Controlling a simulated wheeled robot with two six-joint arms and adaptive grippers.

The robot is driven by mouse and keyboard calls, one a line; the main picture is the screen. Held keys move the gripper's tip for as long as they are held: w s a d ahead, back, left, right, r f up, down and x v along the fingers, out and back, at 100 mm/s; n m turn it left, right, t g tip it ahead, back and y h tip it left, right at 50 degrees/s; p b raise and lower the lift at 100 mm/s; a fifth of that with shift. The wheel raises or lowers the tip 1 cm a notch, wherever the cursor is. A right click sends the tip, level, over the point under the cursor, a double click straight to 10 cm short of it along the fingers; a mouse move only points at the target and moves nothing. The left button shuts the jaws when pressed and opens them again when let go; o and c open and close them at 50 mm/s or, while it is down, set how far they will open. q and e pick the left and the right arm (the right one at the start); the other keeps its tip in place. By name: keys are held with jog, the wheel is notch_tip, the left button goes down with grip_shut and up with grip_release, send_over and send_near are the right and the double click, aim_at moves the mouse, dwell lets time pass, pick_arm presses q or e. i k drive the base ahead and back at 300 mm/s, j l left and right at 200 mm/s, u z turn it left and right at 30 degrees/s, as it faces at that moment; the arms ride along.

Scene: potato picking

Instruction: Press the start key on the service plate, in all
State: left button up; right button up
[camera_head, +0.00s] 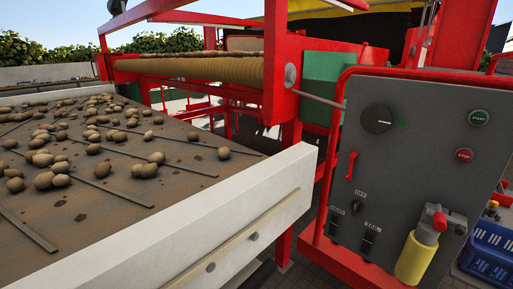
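The service plate (405,190) is a dark grey panel in a red tubular frame at the right of the head view. Nothing covers either button. Whether the start key is pressed in cannot be told. Neither of my grippers is in view.
The plate also carries a black dial (377,119), a red lever (351,165), small switches and a protruding yellow-and-red fitting (416,256). A conveyor with a pale side wall (240,205) and many potatoes lies left. A blue crate (488,252) stands lower right.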

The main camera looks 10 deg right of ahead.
aim_at(477, 118)
jog(key=l+z, duration=0.1)
jog(key=z, duration=0.3)
jog(key=l+z, duration=0.15)
jog(key=z, duration=0.2)
jog(key=l+z, duration=0.1)
jog(key=z, duration=0.3)
